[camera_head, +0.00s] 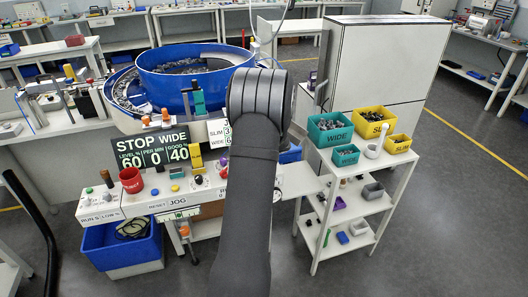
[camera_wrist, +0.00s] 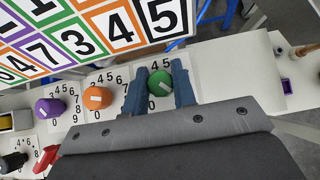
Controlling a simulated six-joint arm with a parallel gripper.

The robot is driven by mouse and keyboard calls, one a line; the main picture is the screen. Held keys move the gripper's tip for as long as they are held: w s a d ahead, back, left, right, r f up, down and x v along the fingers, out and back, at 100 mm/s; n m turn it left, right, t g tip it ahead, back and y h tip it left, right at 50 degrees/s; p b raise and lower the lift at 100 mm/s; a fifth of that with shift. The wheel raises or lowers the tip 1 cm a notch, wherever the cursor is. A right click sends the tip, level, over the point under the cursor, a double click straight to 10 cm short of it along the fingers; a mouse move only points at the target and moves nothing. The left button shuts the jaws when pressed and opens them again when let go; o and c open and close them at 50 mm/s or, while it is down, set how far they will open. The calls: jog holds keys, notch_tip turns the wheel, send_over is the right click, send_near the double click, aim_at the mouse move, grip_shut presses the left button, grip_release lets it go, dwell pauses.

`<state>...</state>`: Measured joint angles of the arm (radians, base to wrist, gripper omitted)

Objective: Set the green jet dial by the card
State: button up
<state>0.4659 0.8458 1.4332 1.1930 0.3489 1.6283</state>
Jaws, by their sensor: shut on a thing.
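The green jet dial (camera_wrist: 160,84) is a round knob with a white mark, on a white plate with printed digits. My gripper (camera_wrist: 158,68) has its two blue fingers on either side of the knob and is shut on it. The fingers and wrist hide most of its scale, so I cannot tell which digit it points to. The card (camera_wrist: 95,28) stands at the top of the wrist view, with digits in purple, green and orange frames. It shows partly in the head view (camera_head: 219,131), marked SLIM and WIDE. My arm hides the gripper and dial there.
An orange dial (camera_wrist: 97,98) and a purple dial (camera_wrist: 50,107) stand left of the green one, close by. A display board (camera_head: 152,150) reads STOP WIDE, 60, 0, 40. A blue bowl feeder (camera_head: 160,85) stands behind. A shelf with bins (camera_head: 329,130) is at right.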

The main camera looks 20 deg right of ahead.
jog(key=shift+n, duration=0.3)
jog(key=n+g+y, duration=0.1)
jog(key=n+y, duration=0.3)
jog(key=n, duration=0.1)
jog(key=n+g+y, duration=0.1)
jog(key=n+y, duration=0.1)
jog(key=n, duration=0.1)
jog(key=n+g+y, duration=0.1)
jog(key=n+g, duration=0.1)
jog(key=n, duration=0.1)
jog(key=shift+y, duration=0.4)
dwell(0.4)
jog(key=o, duration=1)
